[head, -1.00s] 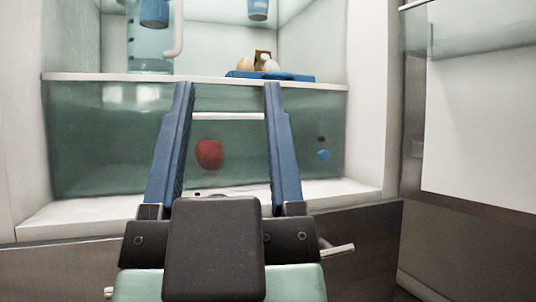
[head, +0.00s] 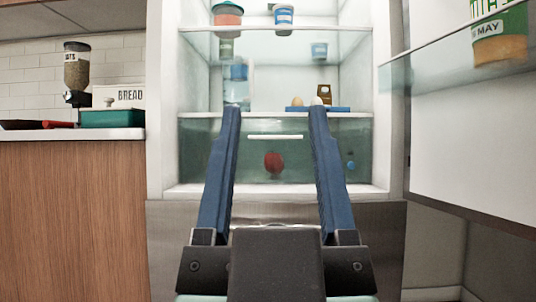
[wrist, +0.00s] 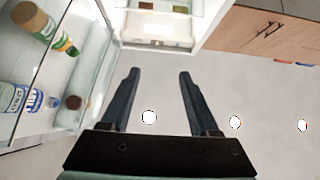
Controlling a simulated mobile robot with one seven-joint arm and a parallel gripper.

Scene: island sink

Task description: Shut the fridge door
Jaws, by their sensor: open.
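The fridge (head: 160,195) stands open ahead of me in the head view, with its lit shelves and a clear drawer facing me. Its door (head: 455,160) is swung open on the right, its inner side with a clear shelf in view. In the wrist view the door shelves (wrist: 50,85) show at the left with bottles in them. My gripper (head: 273,110) is open and empty, its two blue fingers pointing toward the fridge opening. It also shows in the wrist view (wrist: 158,72). It appears apart from the door. The door's outer side and handle are hidden.
A wooden counter (head: 70,215) stands left of the fridge, bearing a cereal dispenser (head: 76,75), a bread box (head: 120,97) and a green box (head: 112,118). A jar (head: 499,40) sits in the door shelf. Food stands inside the fridge, with a red fruit (head: 273,164) in the drawer.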

